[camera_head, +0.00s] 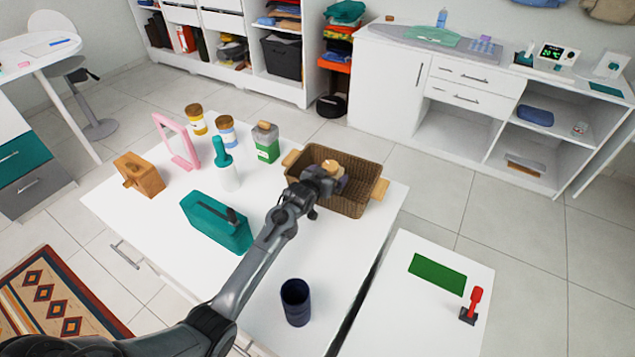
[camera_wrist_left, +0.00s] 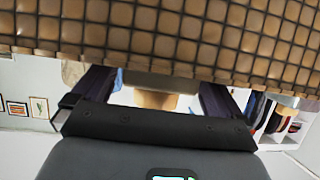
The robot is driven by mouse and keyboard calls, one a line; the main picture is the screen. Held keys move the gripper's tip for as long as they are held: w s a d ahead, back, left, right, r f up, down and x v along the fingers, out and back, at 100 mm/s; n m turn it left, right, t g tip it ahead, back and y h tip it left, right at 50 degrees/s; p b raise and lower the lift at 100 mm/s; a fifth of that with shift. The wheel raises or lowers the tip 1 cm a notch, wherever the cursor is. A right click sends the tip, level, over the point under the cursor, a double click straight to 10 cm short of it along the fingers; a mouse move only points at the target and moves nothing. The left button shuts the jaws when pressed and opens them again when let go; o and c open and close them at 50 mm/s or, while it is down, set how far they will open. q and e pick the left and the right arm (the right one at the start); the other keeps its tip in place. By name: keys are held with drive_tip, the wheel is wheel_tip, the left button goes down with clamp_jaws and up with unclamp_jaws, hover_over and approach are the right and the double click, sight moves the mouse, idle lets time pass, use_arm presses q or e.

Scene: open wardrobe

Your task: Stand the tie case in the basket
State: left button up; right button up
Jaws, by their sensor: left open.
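The brown woven basket (camera_head: 358,160) with tan wooden handles stands at the right back of the white table. My left gripper (camera_head: 326,182) is over the basket's near left part, fingers apart. Small tan rounded tops (camera_head: 333,167) show beside it inside the basket; what they belong to is partly hidden. I cannot tell surely which thing is the tie case; an upright dark navy cylinder (camera_head: 295,301) stands at the table's front right. My right gripper is out of view.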

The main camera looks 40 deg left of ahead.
use_arm(q)
drive_tip(key=p+v, duration=0.2)
drive_tip(key=v, duration=0.8)
drive_tip(key=shift+s+r, duration=0.15)
